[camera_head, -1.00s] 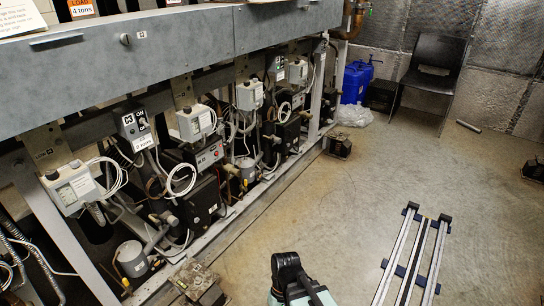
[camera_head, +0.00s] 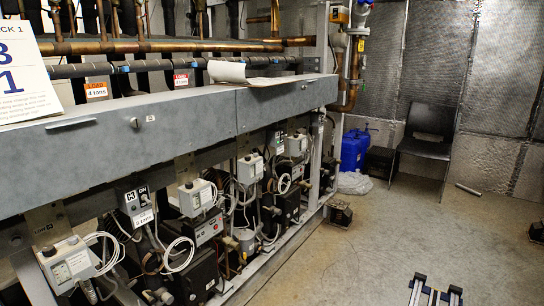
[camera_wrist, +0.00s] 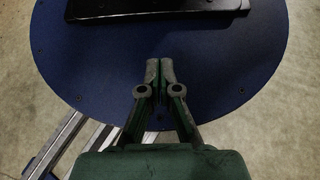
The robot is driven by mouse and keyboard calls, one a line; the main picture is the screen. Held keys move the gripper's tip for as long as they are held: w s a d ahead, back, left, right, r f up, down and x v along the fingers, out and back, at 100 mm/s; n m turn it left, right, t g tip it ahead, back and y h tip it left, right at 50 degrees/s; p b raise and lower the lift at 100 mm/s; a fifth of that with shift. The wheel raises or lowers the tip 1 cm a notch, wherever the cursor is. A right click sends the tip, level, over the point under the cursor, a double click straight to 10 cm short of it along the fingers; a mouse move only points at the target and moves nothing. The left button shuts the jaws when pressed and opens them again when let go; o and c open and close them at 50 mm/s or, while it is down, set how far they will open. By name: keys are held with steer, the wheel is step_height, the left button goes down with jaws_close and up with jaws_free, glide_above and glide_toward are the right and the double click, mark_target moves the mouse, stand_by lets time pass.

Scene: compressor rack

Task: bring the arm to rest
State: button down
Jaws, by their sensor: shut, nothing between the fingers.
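My gripper (camera_wrist: 159,68) shows in the wrist view with its two fingers together, shut and empty. It points over a round dark blue plate, which looks like part of my own base, with a black part at the top of the picture. The arm and gripper do not show in the head view.
The compressor rack (camera_head: 190,108) runs along the left with grey switch boxes and cables. A black chair (camera_head: 428,135) and a blue jug (camera_head: 353,150) stand at the back wall. Rails (camera_head: 433,292) lie on the floor at lower right. The concrete floor (camera_head: 370,240) between is mostly clear.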

steer(key=w+r+t+p, duration=0.2)
steer(key=r+p, duration=0.5)
steer(key=p, duration=0.4)
steer(key=w+r+t+p, duration=0.2)
steer(key=r+t+p, duration=0.1)
steer(key=r+p, duration=0.5)
steer(key=shift+w+r+p, duration=0.15)
steer(key=shift+w+p, duration=0.05)
steer(key=shift+p, duration=1.5)
